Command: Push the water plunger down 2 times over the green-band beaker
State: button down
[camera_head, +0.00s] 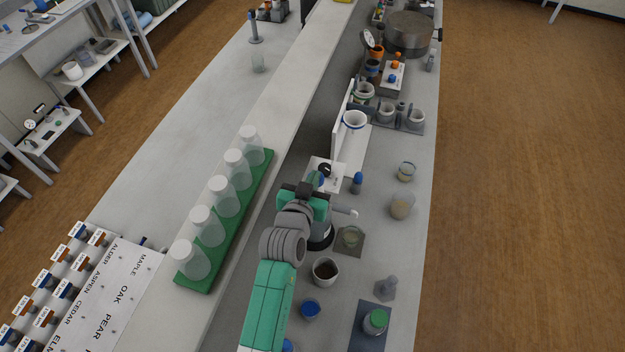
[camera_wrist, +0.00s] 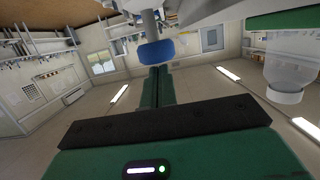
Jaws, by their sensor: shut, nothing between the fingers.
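The water dispenser has a dark round base (camera_head: 320,240), mostly hidden behind my arm, and a pale spout (camera_head: 347,212) pointing right. Its plunger top is hidden in the head view. A clear beaker (camera_head: 350,237) stands on a dark pad below the spout; I cannot make out a green band. My green gripper (camera_head: 310,198) is over the dispenser area. In the wrist view, which is upside down, my fingers (camera_wrist: 157,84) are shut together and empty. A blue knob on a grey stem (camera_wrist: 156,52) shows just beyond the fingertips; I cannot tell if they touch.
A blue-topped bottle (camera_head: 357,184) stands right of my gripper. A cup of dark soil (camera_head: 326,271), a blue-lidded pot (camera_head: 310,308) and a green-topped jar (camera_head: 375,321) stand nearer. Clear bottles on a green rack (camera_head: 228,232) line the left.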

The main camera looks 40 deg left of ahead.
notch_tip(320, 180, down, 3)
jog(key=b, duration=0.3)
jog(key=shift+f, duration=0.2)
jog(key=s+d+r+p, duration=0.4)
jog(key=s+r+p, duration=0.2)
jog(key=s+p, duration=0.1)
jog(key=shift+s+d+r+p, duration=0.2)
jog(key=shift+s+r+p, duration=0.2)
jog(key=shift+s, duration=0.4)
dwell(0.6)
